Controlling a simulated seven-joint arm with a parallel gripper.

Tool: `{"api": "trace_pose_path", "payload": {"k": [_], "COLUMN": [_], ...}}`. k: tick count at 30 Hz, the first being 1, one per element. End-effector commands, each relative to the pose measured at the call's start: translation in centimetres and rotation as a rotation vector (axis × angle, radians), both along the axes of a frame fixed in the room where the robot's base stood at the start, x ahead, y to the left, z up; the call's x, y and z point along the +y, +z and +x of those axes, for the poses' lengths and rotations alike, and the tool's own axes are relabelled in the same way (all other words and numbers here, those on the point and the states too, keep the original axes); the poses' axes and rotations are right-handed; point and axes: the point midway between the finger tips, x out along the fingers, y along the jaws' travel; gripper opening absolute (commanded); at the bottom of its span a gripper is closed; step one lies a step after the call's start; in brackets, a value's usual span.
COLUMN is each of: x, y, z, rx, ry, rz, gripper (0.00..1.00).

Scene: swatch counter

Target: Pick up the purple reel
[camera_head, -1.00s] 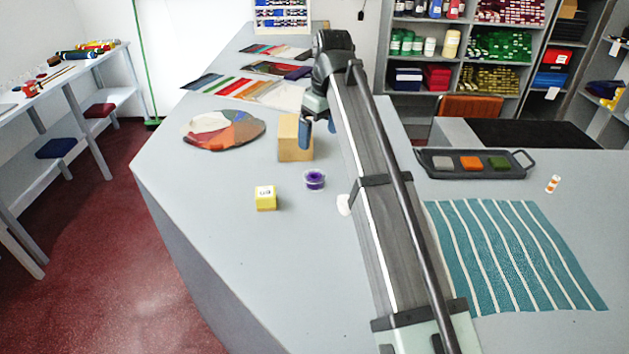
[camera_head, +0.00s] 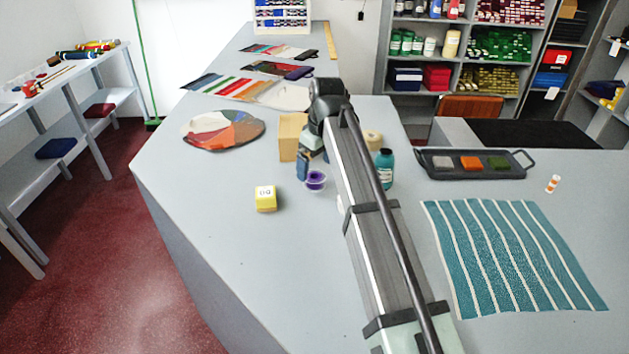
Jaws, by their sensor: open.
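The purple reel (camera_head: 315,181) sits on the grey counter, a small round purple thing with a pale rim. My gripper (camera_head: 304,166) hangs from the end of my arm just behind and above the reel, slightly to its left. One dark blue finger shows clearly; the other is hard to make out. The gripper is open and does not hold the reel. I cannot tell the exact gap between finger and reel.
A yellow cube (camera_head: 265,199) lies left of the reel and a wooden block (camera_head: 291,136) stands behind it. A teal bottle (camera_head: 384,168) and a round tan thing (camera_head: 373,140) stand right of my arm. A tray (camera_head: 473,163) and striped cloth (camera_head: 512,257) lie farther right.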

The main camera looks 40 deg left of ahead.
Motion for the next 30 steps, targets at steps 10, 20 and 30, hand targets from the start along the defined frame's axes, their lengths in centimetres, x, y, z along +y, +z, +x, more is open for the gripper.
{"api": "trace_pose_path", "payload": {"k": [10,20,30], "x": [0.3,0.3,0.3], "y": [-3.9,-3.9,-3.9], "z": [0.0,0.0,0.0], "rx": [0.000,-0.001,-0.001], "ry": [0.001,0.001,0.001], "rz": [0.000,0.001,0.000], "gripper": [0.97,0.86,0.53]}}
